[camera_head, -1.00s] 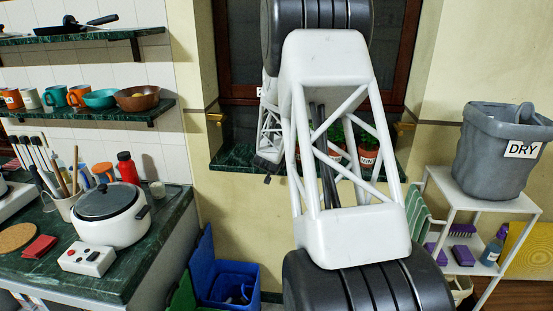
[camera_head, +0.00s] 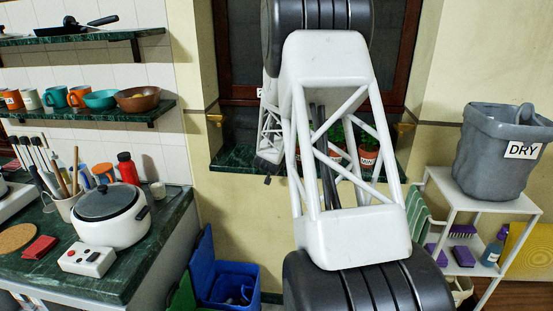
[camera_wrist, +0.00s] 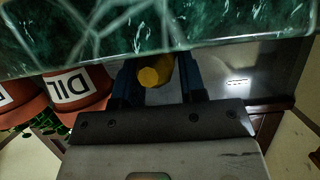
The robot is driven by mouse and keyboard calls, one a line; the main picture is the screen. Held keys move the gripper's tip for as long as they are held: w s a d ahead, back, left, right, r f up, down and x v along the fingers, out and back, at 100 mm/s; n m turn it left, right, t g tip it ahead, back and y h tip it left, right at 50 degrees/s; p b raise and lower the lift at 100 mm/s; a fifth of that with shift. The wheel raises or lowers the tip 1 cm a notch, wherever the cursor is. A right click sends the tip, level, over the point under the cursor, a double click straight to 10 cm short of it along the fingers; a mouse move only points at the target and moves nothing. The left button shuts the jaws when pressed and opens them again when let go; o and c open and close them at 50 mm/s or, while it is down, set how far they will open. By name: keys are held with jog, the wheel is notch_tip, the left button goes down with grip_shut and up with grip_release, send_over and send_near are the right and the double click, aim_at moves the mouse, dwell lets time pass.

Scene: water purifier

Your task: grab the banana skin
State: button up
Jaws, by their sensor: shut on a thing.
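A yellow piece with a rounded end (camera_wrist: 157,72), which looks like part of the banana skin, sits between the blue fingers of my gripper (camera_wrist: 158,80) in the wrist view. My gripper is shut on it, beside the edge of the green marble window sill (camera_wrist: 215,22). The rest of the yellow piece is hidden. In the head view my arm covers the middle, and the yellow piece cannot be seen there.
Terracotta pots with labels (camera_wrist: 75,88) stand close beside my gripper on the sill. A blue bin (camera_head: 225,283) is below left. A grey bin marked DRY (camera_head: 490,150) stands on a white rack at right. A counter with a white cooker (camera_head: 110,220) is at left.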

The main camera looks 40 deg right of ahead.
jog(key=shift+r, duration=0.1)
jog(key=shift+r, duration=0.7)
notch_tip(320, 180, up, 2)
jog(key=shift+r, duration=0.1)
jog(key=s+a+r, duration=0.1)
jog(key=s+a, duration=0.7)
jog(key=s, duration=0.5)
jog(key=shift+s+a, duration=0.15)
jog(key=shift+s, duration=0.2)
jog(key=shift+r, duration=0.1)
